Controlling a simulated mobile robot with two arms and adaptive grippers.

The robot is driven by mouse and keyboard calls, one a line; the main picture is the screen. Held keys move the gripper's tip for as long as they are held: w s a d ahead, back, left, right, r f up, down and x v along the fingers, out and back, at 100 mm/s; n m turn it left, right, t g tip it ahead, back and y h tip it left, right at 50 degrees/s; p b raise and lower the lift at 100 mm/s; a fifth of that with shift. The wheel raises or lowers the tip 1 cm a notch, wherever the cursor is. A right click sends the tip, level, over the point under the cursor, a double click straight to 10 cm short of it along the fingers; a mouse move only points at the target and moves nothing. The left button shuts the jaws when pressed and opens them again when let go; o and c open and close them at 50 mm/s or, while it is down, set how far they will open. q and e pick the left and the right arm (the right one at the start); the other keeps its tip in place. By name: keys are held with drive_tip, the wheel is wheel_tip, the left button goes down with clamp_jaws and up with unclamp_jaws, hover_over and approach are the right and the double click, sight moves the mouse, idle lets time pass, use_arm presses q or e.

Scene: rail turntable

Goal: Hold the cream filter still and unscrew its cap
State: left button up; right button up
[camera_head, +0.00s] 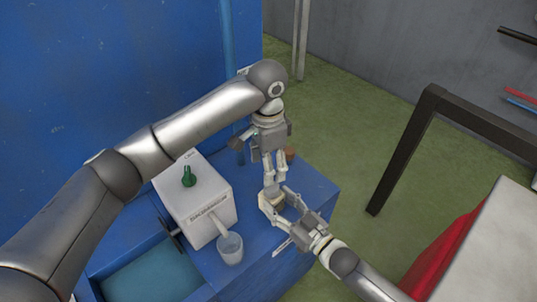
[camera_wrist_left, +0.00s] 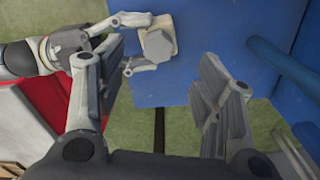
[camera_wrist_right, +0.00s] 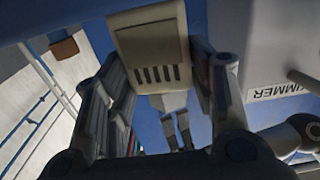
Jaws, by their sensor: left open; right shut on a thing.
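The cream filter (camera_wrist_right: 152,48), a block with dark slots, sits between the fingers of my right gripper (camera_head: 277,200), which is shut on it. In the left wrist view the filter's cream body (camera_wrist_left: 163,22) shows behind its grey six-sided cap (camera_wrist_left: 157,44). My left gripper (camera_head: 274,180) hangs from above over the filter. Its fingers are spread open in the left wrist view, with the cap beyond and between their tips, apart from them. In the head view the filter is mostly hidden by the two grippers.
A brown round thing (camera_head: 290,153) is behind the grippers. A dark frame (camera_head: 400,150) stands at right.

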sight(269, 189)
use_arm(q)
wheel_tip(269, 189, down, 9)
idle(0.3)
drive_tip(key=shift+c, duration=0.2)
drive_tip(key=c, duration=1.2)
drive_tip(key=n, duration=0.6)
drive_tip(key=shift+s+d, duration=0.2)
drive_tip(key=shift+r, duration=1.55)
drive_tip(key=shift+r, duration=2.5)
